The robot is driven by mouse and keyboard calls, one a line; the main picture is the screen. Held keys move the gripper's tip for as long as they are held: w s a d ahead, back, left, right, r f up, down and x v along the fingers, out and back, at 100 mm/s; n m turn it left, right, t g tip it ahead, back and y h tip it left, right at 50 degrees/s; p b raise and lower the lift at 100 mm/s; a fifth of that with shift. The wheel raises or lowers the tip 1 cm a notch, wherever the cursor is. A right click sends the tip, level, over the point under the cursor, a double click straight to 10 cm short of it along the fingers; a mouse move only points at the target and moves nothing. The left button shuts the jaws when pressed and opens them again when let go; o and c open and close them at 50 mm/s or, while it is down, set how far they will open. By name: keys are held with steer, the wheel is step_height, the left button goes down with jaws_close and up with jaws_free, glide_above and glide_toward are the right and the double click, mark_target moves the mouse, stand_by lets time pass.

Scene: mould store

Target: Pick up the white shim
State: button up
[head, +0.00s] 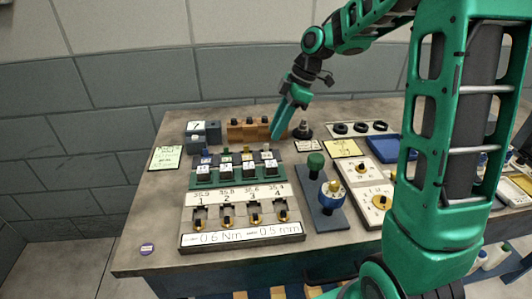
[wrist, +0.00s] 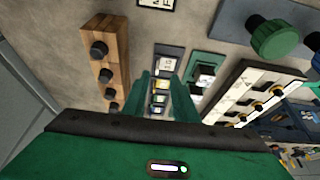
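My gripper (head: 278,132) points down over the back of the test fixture (head: 240,215), above the right end of a row of small tagged shims. In the wrist view its two green fingers (wrist: 161,78) are spread apart with shims visible between and beyond them. I see nothing held. The white shim (head: 267,149) appears to be the rightmost in the row, just below and left of the fingertips. In the wrist view it seems to be the pale-labelled piece (wrist: 167,61) at the top of the row. Contact with it is not visible.
A wooden block with black knobs (wrist: 104,62) stands behind the row, close to my fingers. A green-knobbed device (head: 316,162) stands right of the fixture. Black rings (head: 360,128) and a blue tray (head: 384,148) lie further right. The table's front left is mostly clear.

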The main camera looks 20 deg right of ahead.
mark_target(270, 152)
steer(key=shift+w+x, duration=0.15)
steer(key=shift+x, duration=1.2)
steer(key=shift+w+x, duration=0.1)
steer(key=shift+x, duration=1.25)
jaws_close()
